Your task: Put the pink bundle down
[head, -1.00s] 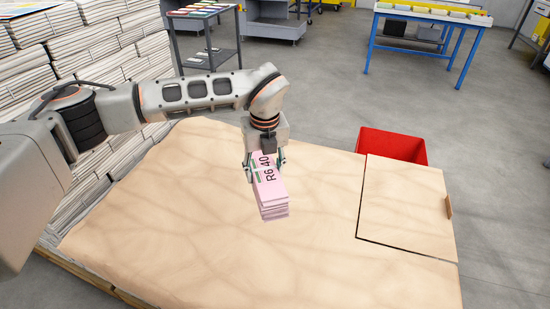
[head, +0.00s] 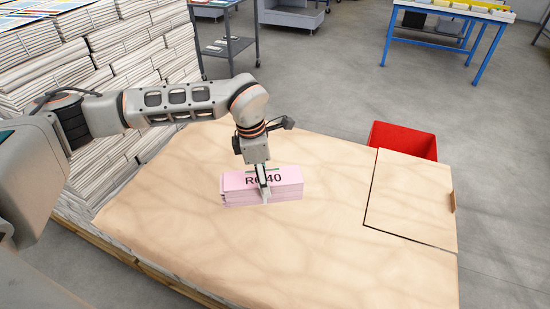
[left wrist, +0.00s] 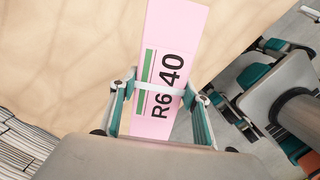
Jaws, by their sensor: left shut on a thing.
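The pink bundle (head: 237,190) is a strapped stack with a label that reads R6 40. It lies level over the brown paper-covered top (head: 150,220); I cannot tell if it touches that surface. My left gripper (head: 264,192) points down and is shut across the middle of the bundle. In the left wrist view the bundle (left wrist: 176,35) passes between both fingers, with a white strap and green stripe. My right gripper (left wrist: 238,95) seems to show at the right of the left wrist view, partly cut off; its jaws are unclear.
A separate square panel (head: 415,190) lies at the right end, with a red bin (head: 405,139) behind it. Tall newspaper stacks (head: 110,60) stand at the left. The covered top around the bundle is clear. A blue table (head: 455,42) stands farther back.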

